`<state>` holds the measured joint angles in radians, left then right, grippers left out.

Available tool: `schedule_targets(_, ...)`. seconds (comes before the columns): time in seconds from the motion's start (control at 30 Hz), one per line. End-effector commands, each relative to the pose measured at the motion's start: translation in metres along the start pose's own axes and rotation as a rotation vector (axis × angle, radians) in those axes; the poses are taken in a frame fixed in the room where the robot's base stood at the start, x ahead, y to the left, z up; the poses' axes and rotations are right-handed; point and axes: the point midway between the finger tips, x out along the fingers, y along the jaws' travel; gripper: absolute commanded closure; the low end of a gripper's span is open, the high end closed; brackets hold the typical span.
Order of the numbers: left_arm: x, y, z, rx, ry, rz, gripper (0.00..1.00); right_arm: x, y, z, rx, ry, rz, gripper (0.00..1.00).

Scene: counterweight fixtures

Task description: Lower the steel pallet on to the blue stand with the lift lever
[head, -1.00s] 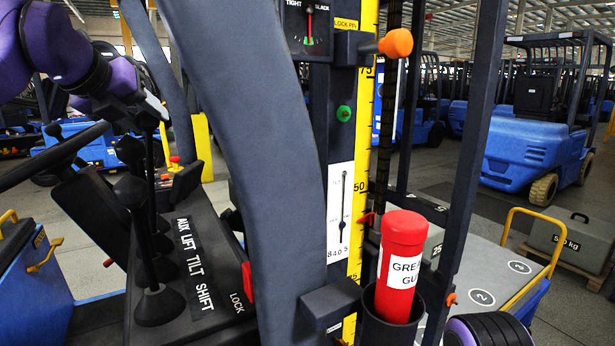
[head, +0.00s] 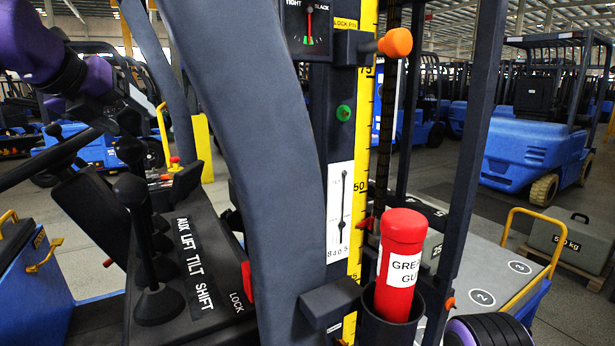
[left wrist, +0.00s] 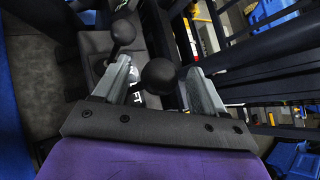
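Several black-knobbed levers (head: 130,190) rise from the dark console marked AUX, LIFT, TILT, SHIFT (head: 197,265). My left gripper (head: 146,108) is over the farther levers in the head view. In the left wrist view, my left gripper (left wrist: 160,85) is open, its grey fingers either side of a black knob (left wrist: 158,75) with gaps showing. I cannot tell for sure which lever that is. Another knob (left wrist: 122,32) stands beyond the left finger. A grey platform (head: 455,295) with numbered circles and a blue side is at right; whether this is the pallet or the stand is unclear. My right gripper is out of view.
A thick dark post (head: 255,150) hides part of the scene. A TIGHT/SLACK gauge (head: 307,25), a yellow scale (head: 365,130), an orange knob (head: 395,42) and a red cylinder (head: 402,245) in a dark holder are in the middle. A steering wheel (head: 50,158) is left.

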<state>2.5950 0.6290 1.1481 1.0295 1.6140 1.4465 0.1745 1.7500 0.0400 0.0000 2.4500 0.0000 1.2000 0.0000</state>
Motion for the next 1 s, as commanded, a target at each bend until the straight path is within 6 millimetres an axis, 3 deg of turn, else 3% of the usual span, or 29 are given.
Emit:
schedule_targets(0.3,-0.004,0.0,0.0,-0.001,0.0,0.0,0.28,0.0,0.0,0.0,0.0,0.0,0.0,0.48)
schedule_targets(0.8,-0.091,0.0,0.001,-0.001,0.0,0.0,0.28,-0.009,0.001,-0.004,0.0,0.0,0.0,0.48)
schedule_targets(1.0,-0.1,0.0,-0.001,0.0,0.002,0.001,0.28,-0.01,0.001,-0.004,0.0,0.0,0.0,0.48)
